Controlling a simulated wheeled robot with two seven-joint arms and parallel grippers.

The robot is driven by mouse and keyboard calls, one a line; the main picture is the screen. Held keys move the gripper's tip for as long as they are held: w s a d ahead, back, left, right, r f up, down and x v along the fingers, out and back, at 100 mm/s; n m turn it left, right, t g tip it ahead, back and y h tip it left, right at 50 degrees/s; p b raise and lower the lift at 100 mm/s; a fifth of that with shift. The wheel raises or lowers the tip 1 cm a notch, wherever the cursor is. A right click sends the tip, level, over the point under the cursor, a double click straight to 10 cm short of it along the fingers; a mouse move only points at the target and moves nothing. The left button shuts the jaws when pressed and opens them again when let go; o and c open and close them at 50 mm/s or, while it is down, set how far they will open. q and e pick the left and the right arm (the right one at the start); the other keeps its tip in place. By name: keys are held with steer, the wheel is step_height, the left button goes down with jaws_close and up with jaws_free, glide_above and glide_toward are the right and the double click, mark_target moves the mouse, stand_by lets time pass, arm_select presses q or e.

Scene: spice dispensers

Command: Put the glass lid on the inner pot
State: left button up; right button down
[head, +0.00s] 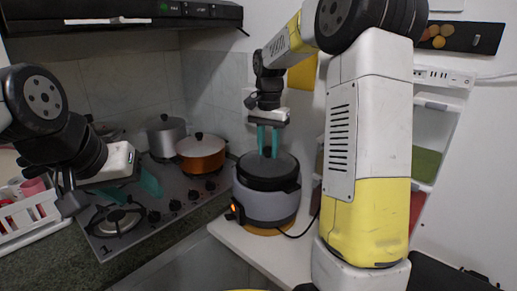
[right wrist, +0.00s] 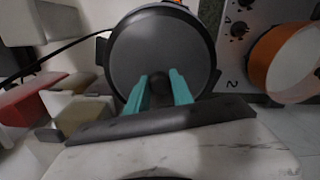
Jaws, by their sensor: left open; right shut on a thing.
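The round dark glass lid (head: 280,165) is over the black inner pot (head: 267,184) in the grey cooker (head: 268,207). From here I cannot tell whether it rests fully on the rim. My right gripper (head: 268,154) points down from above, its teal fingers shut on the lid's knob. In the right wrist view the lid (right wrist: 162,50) fills the upper middle, with the dark knob (right wrist: 160,84) between the fingers (right wrist: 161,90). My left gripper (head: 131,189) is open and empty over the stove at the left.
An orange pot (head: 201,158) and a grey pot (head: 166,136) stand on the stove (head: 178,186), behind and left of the cooker. A white rack (head: 30,217) is at the far left. The cooker's cord runs right over the white counter (head: 245,243). A shelf (head: 440,130) stands at right.

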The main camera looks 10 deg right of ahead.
mark_target(268, 148)
steer(key=c, duration=1.1)
jaws_free()
steer(key=shift+a+f, duration=0.1)
steer(key=shift+f, duration=0.1)
steer(key=shift+s, duration=0.1)
steer(key=shift+f, duration=0.1)
step_height(268, 148, up, 11)
steer(key=s+r+n+t, duration=0.2)
steer(key=s+r, duration=0.1)
steer(key=s, duration=0.4)
steer(key=s+f+n+t, duration=0.1)
steer(key=s+f+n, duration=0.1)
steer(key=s, duration=0.3)
steer(key=s+a+f+n+t+y, duration=0.1)
steer(key=s+f+n, duration=0.1)
steer(key=s, duration=0.4)
steer(key=s+a+f+n+t+y, duration=0.1)
steer(key=s+f+n+t, duration=0.1)
steer(key=s+f, duration=0.2)
steer(key=shift+s, duration=1.05)
